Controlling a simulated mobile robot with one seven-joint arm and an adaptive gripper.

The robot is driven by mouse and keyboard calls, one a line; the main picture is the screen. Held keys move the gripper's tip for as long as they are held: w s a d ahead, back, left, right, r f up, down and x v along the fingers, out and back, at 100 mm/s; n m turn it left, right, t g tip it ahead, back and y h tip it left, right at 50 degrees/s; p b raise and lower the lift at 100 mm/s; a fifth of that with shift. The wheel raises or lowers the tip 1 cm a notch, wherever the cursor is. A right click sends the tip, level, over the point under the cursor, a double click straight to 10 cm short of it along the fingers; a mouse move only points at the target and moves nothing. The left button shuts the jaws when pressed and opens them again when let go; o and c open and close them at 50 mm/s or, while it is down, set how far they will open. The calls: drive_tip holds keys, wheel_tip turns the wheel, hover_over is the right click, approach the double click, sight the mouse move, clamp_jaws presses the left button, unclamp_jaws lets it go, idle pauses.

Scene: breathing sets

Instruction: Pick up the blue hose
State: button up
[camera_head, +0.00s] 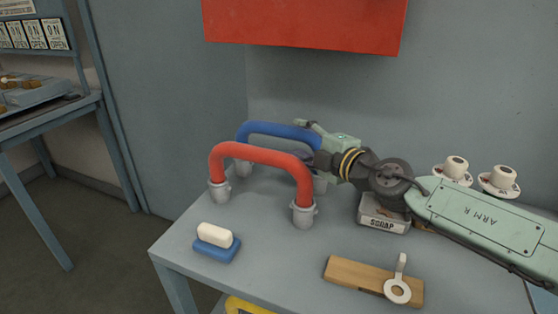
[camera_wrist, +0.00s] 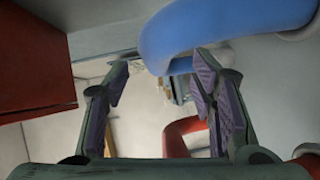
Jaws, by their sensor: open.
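The blue hose (camera_head: 280,130) is a thick arch standing at the back of the grey table, behind a red hose (camera_head: 262,153). The red hose covers part of its lower left side. My gripper (camera_head: 318,138) is at the right end of the arch, close to it.
The red hose stands in two grey cups just in front. A red box (camera_head: 305,25) hangs above.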

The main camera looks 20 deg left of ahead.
sight(288, 134)
drive_tip(key=p+x, duration=0.1)
drive_tip(key=x, duration=0.1)
drive_tip(key=p+x, duration=0.1)
drive_tip(key=x, duration=0.1)
drive_tip(key=shift+s+a+r, duration=0.1)
drive_tip(key=shift+a+r, duration=0.15)
drive_tip(key=shift+a, duration=0.2)
drive_tip(key=shift+w+a+f, duration=0.1)
drive_tip(key=shift+w, duration=0.1)
drive_tip(key=shift+c, duration=0.2)
clamp_jaws()
idle(0.4)
